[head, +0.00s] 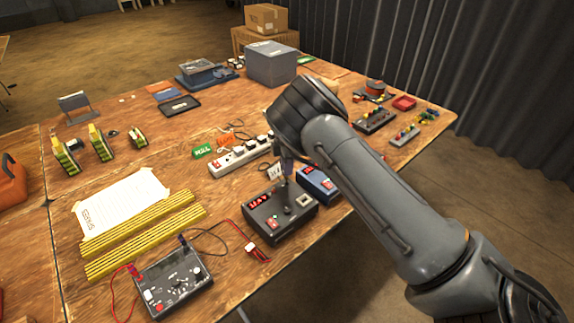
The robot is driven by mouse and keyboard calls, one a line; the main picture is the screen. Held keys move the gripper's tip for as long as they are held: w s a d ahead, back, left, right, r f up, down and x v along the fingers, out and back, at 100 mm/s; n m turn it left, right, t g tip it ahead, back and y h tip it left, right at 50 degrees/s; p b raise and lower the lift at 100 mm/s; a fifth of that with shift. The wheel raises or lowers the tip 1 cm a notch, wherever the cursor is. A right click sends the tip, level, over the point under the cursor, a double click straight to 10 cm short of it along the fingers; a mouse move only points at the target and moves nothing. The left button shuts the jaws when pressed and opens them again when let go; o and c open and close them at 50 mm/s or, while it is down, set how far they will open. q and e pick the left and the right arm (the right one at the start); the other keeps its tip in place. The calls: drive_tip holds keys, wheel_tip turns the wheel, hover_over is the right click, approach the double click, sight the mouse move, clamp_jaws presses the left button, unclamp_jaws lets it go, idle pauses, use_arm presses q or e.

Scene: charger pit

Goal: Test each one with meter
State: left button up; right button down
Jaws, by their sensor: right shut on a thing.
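My right gripper (287,168) points down over the back of a dark box with a red digit display, a red switch and a socket (279,212). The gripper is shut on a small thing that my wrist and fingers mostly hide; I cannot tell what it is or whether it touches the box. A black meter-like unit with a screen, knobs and red and black leads (172,282) lies at the near left. A white power strip (241,158) with several dark plugs lies behind the dark box. My left gripper is out of view.
A blue box with a red display (318,184) sits beside the dark box, partly behind my arm. Yellow ribbed strips (140,238) and a paper sheet (122,203) lie at left. Green (203,151) and orange tags lie by the strip. A grey bin (271,65) stands at the back.

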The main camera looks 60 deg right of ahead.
drive_tip(key=shift+p, duration=0.35)
idle(0.7)
drive_tip(key=shift+p, duration=0.4)
idle(0.4)
drive_tip(key=shift+f, duration=0.1)
idle(0.6)
drive_tip(key=shift+f, duration=0.6)
idle(0.9)
idle(0.5)
drive_tip(key=shift+f, duration=0.25)
idle(0.5)
drive_tip(key=c, duration=1)
unclamp_jaws()
drive_tip(key=o, duration=0.3)
